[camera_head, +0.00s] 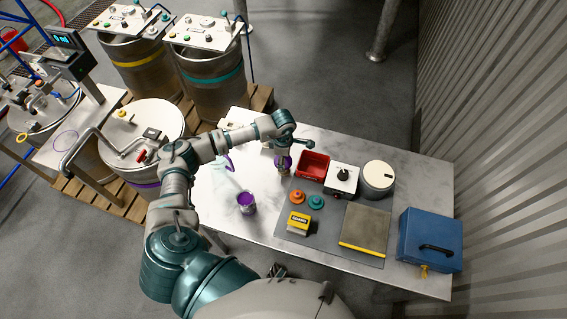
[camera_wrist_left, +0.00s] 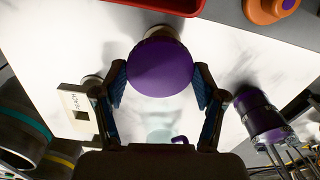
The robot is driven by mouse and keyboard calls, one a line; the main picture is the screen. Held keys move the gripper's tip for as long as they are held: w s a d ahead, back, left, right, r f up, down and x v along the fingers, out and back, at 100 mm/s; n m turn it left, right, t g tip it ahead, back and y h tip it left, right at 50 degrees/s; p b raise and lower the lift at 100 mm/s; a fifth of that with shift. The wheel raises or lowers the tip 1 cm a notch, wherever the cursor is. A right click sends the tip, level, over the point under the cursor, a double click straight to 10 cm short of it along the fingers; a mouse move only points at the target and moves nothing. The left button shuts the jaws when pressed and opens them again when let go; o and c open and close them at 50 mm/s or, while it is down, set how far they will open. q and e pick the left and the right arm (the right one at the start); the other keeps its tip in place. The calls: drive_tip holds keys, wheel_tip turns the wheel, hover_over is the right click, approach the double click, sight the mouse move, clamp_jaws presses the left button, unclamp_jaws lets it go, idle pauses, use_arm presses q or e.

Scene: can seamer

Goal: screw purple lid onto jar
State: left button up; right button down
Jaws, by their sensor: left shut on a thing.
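The purple lid (camera_wrist_left: 160,68) is a round disc between the fingertips of my left gripper (camera_wrist_left: 161,88), which is shut on it. In the head view, the gripper (camera_head: 283,152) is over the table left of the red tray, with the lid (camera_head: 283,162) under it. A tan thing shows just below the lid; I cannot tell what it is.
A red tray (camera_head: 313,165), a white box with a dial (camera_head: 342,179) and a round container (camera_head: 378,178) stand right of my left gripper. An orange lid (camera_head: 297,197), a teal lid (camera_head: 316,202) and a yellow-black box (camera_head: 299,223) lie nearer.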

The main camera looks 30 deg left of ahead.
use_arm(q)
drive_tip(key=r, duration=0.6)
drive_tip(key=shift+d+r, duration=0.2)
drive_tip(key=shift+r, duration=0.05)
drive_tip(key=s+d+r+m, duration=0.1)
drive_tip(key=d+r+m, duration=0.2)
drive_tip(key=m, duration=0.8)
drive_tip(key=s+d+r+m, duration=0.1)
drive_tip(key=d+r+m, duration=0.2)
drive_tip(key=d+m, duration=0.4)
drive_tip(key=shift+s+d+r+m, duration=0.2)
drive_tip(key=shift+s+d+m, duration=0.15)
drive_tip(key=shift+m, duration=1.85)
drive_tip(key=shift+a, duration=0.1)
